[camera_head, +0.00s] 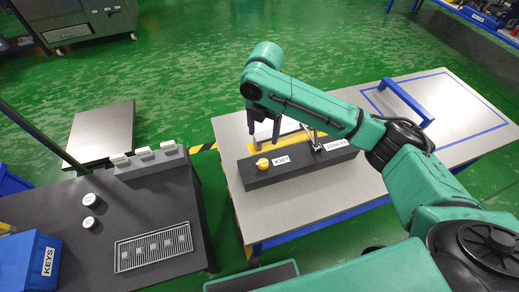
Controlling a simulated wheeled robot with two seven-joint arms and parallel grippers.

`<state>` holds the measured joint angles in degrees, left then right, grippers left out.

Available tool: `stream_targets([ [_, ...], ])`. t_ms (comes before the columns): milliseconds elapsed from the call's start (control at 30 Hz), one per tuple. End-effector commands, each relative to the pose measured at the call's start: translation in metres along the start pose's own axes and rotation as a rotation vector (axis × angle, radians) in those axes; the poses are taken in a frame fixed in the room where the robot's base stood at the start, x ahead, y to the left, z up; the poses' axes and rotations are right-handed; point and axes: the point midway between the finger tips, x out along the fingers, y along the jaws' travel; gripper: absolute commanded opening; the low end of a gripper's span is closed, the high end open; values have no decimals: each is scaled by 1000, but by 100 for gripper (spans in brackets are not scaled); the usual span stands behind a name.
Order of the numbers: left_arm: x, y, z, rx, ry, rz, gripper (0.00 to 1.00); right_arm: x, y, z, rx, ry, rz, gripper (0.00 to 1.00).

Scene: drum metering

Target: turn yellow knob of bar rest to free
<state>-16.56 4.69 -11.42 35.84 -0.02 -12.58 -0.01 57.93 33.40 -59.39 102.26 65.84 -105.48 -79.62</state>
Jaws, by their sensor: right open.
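The yellow knob (263,163) sits on the left end of a long dark block (300,171), on the grey table (222,150). A white label (282,160) is just right of the knob; its text is too small to read surely. My right gripper (263,128) points down, open and empty, above and behind the knob, apart from it in the picture. Its fingers are in front of a yellow area behind the block. Which setting the knob points to cannot be told. My left gripper is not in view.
A second label (335,144) and a metal fitting (312,138) are farther right on the block. A blue bar (407,103) stands within a blue outline at the table's far right. A dark bench (95,215) at left holds a grate (153,248) and a blue KEYS bin (33,262).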

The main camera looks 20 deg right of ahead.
Motion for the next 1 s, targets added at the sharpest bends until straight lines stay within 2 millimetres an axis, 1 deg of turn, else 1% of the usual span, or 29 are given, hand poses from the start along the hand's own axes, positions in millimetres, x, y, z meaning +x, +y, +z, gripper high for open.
stream_targets([
  [67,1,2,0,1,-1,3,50,3,-2,2,-16,-2,-11,76],
  [167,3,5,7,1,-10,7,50,20,-2,1,-16,1,-11,76],
  [233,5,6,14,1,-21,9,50,37,-2,1,-15,1,-11,76],
  [333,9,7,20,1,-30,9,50,65,-2,1,-14,1,-10,76],
  [500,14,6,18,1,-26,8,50,109,-2,1,-14,0,-7,76],
  [600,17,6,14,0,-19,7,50,129,-2,1,-13,-1,-6,76],
  [733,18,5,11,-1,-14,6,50,141,-1,1,-14,-2,-4,76],
  [967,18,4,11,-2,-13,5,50,143,-1,1,-15,-2,-3,76],
  [1000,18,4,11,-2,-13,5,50,143,-1,1,-14,-2,-3,72],
])
